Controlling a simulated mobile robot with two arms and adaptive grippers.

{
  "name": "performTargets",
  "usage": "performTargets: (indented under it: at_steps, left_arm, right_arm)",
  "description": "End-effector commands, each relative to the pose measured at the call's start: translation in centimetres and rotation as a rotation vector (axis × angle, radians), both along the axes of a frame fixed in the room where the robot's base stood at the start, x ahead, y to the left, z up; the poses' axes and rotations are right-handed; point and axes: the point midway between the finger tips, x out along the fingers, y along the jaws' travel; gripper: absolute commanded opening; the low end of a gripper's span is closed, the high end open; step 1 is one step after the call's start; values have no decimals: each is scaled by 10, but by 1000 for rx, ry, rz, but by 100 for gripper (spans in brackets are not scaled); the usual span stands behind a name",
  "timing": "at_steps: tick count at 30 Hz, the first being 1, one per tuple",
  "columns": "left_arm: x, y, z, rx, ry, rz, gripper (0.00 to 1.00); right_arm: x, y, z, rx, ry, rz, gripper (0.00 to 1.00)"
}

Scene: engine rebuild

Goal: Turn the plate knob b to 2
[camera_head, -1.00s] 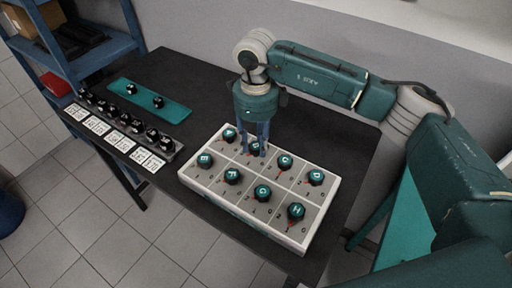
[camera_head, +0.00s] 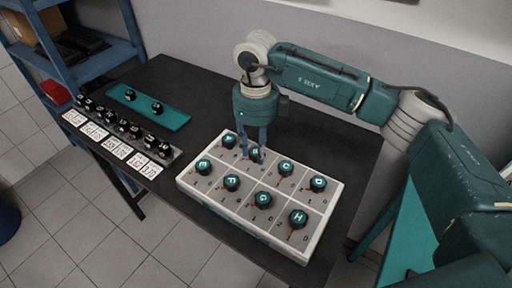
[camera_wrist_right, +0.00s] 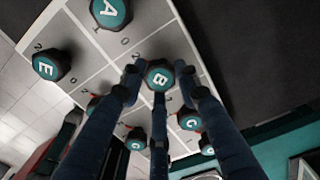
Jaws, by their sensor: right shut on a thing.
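The white plate (camera_head: 185,183) with several lettered teal knobs lies on the dark table. Knob B (camera_head: 255,155) is in its back row, between knob A (camera_head: 228,140) and knob C (camera_head: 285,168). My right gripper (camera_head: 256,150) points down over knob B with its fingers around it. In the right wrist view the gripper (camera_wrist_right: 159,82) has its fingers closed about knob B (camera_wrist_right: 160,77), whose letter faces the camera. The fingers hide most of knob B's pointer and scale. My left gripper is not in view.
Knobs E (camera_head: 203,167), F (camera_head: 231,182), G (camera_head: 263,200) and H (camera_head: 298,218) form the front row; D (camera_head: 318,184) ends the back row. A teal mat (camera_head: 175,122) with two black knobs and a row of black parts with white cards lie left.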

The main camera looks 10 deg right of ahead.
Motion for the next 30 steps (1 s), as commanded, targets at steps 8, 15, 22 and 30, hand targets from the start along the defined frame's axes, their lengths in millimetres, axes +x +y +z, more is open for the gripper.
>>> performTargets:
  at_steps: [8,15,22,30]
  left_arm:
    - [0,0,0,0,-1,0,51]
    - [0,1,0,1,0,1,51]
    - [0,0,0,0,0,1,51]
    - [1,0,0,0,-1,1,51]
  right_arm:
    - [2,0,3,2,-7,-1,51]
    - [2,0,5,2,-5,0,51]
    - [3,0,42,1,-9,-1,51]
    - [2,1,97,2,-9,-1,51]
